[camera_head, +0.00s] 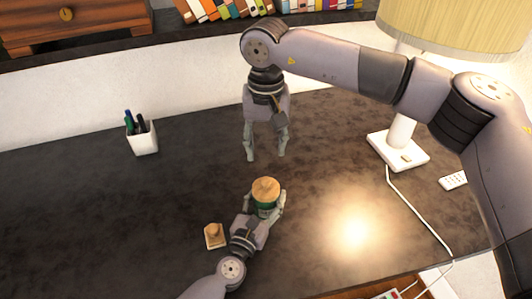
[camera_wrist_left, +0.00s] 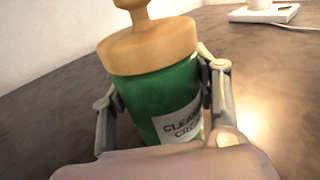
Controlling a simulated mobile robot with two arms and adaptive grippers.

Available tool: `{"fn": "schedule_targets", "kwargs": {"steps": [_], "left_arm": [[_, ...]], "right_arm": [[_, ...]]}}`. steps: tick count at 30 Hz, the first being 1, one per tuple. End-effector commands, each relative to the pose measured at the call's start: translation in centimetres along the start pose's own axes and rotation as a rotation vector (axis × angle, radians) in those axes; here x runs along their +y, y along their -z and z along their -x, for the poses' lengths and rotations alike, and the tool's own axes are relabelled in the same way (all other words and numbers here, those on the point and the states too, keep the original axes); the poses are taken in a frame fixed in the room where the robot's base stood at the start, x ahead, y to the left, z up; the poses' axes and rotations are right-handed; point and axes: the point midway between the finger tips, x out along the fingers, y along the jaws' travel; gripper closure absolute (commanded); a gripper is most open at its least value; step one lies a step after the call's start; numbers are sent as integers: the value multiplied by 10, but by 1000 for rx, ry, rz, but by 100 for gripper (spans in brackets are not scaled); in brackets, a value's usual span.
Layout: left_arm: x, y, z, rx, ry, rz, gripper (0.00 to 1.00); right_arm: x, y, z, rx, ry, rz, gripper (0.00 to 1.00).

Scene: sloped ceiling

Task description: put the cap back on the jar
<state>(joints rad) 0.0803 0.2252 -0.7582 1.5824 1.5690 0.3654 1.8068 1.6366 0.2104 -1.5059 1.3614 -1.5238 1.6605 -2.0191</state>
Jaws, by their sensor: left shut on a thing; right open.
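The green jar (camera_head: 264,207) stands on the dark desk with a wooden cap (camera_head: 265,188) on its top. In the left wrist view the jar (camera_wrist_left: 165,95) has a white label, and the cap (camera_wrist_left: 150,47) has a knob running out of the top edge. The cap looks seated, with no clear gap. My left gripper (camera_head: 265,201) is shut around the jar's body, one finger on each side. My right gripper (camera_head: 266,156) is open and empty, pointing down behind and above the jar, apart from the cap.
A small wooden piece with a knob (camera_head: 214,236) lies left of my left gripper. A white pen cup (camera_head: 143,137) stands at the left. A lamp base (camera_head: 398,150), its cord and a white remote (camera_head: 453,180) are at the right. The desk's left side is mostly clear.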

Motion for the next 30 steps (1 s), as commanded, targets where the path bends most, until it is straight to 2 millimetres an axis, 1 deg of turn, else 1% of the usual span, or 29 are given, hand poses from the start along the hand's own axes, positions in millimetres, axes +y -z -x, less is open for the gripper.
{"fn": "schedule_targets", "kwargs": {"steps": [7,8,9,18,26,30], "left_arm": [[0,0,0,1,0,0,95],[0,0,0,1,0,0,43],[0,0,0,0,0,0,40],[0,0,0,0,0,0,21],[0,0,0,0,0,0,21],[0,1,8,1,0,1,21]], "right_arm": [[0,0,0,0,0,0,56],[0,0,0,0,0,0,56],[0,0,0,0,0,0,56],[0,0,0,0,0,0,56],[0,0,0,0,0,0,56],[0,0,0,0,0,0,56]]}}
